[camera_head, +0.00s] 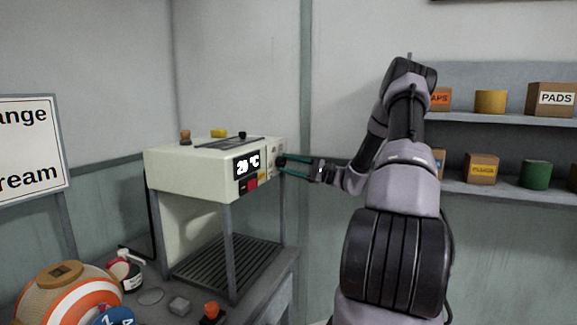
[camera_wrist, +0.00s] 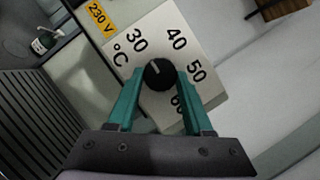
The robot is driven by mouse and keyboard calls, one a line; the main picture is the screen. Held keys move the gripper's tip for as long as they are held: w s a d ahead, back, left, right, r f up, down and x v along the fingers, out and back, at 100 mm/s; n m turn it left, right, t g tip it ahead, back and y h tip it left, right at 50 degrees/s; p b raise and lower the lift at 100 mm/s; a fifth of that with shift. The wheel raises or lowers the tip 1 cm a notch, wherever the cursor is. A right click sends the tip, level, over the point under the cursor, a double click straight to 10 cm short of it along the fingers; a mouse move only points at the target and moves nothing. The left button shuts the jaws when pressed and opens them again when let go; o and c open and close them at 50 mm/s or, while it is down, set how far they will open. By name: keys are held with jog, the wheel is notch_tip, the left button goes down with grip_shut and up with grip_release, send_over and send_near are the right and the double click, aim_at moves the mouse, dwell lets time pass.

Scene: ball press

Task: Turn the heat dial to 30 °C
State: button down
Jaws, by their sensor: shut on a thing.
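The heat dial (camera_wrist: 159,74) is a round black knob on the white end face of the press (camera_head: 190,178). Its pale pointer line slants up and left, roughly toward the printed 30. The 40, 50 and a partly hidden 60 follow around it. My gripper (camera_wrist: 160,79) is shut on the dial, one green finger on each side. In the head view my gripper (camera_head: 283,166) reaches the press's right end from the right, and the dial is mostly hidden.
Red and yellow buttons (camera_head: 251,185) sit below the display. A striped ball (camera_head: 65,295) and small items lie on the table at the lower left. Shelves with boxes (camera_head: 480,169) stand at the right. The space right of the press holds only my arm.

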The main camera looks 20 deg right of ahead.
jog(key=shift+f, duration=0.15)
jog(key=shift+c, duration=1.5)
grip_release()
notch_tip(320, 180, up, 10)
